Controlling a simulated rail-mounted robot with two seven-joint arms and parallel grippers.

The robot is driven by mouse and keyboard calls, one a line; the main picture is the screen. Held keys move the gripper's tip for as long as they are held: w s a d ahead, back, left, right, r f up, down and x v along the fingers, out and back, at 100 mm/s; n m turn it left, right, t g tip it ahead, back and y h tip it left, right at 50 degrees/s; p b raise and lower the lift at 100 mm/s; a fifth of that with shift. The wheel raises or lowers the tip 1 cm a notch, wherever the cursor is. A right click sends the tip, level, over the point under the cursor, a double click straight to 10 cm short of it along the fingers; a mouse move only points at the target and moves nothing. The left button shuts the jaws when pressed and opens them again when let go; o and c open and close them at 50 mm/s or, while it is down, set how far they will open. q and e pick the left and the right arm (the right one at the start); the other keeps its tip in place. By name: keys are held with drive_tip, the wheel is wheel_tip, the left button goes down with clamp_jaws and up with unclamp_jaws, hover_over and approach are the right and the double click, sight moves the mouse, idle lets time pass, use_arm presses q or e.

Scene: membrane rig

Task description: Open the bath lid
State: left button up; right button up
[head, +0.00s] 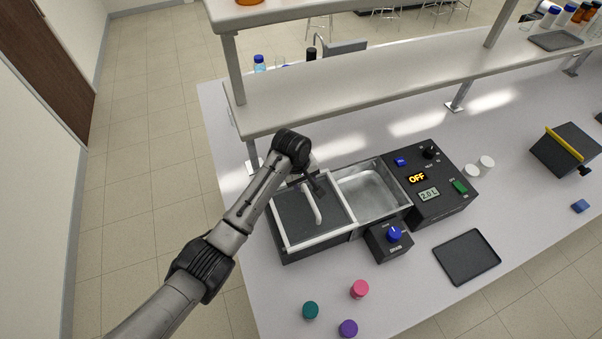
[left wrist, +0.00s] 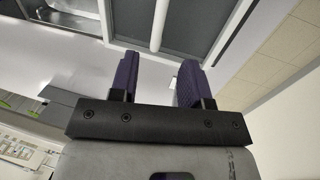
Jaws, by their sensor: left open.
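The bath lid (head: 294,225) is a dark panel with a pale frame and a white bar handle (head: 312,208). It lies at the left of the bath unit, and the metal basin (head: 372,192) beside it on the right is uncovered. My left gripper (head: 317,190) is over the back part of the lid, close to the handle. In the left wrist view the two purple fingers (left wrist: 156,72) are apart and empty. The handle (left wrist: 159,22) appears ahead of the gap between them, and I cannot tell whether they touch. My right gripper is out of view.
The control box (head: 440,196) with an OFF display adjoins the basin. A blue-knobbed box (head: 389,241) stands in front. A shelf (head: 400,80) spans above and behind. Pink (head: 359,289), teal (head: 310,310) and purple (head: 348,328) caps and a dark tray (head: 467,257) are nearer the front.

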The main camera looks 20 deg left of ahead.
use_arm(q)
drive_tip(key=shift+s+a+r, duration=0.15)
drive_tip(key=shift+r, duration=0.8)
drive_tip(key=shift+s+a+r, duration=0.1)
drive_tip(key=shift+a+r, duration=0.05)
drive_tip(key=shift+r, duration=0.8)
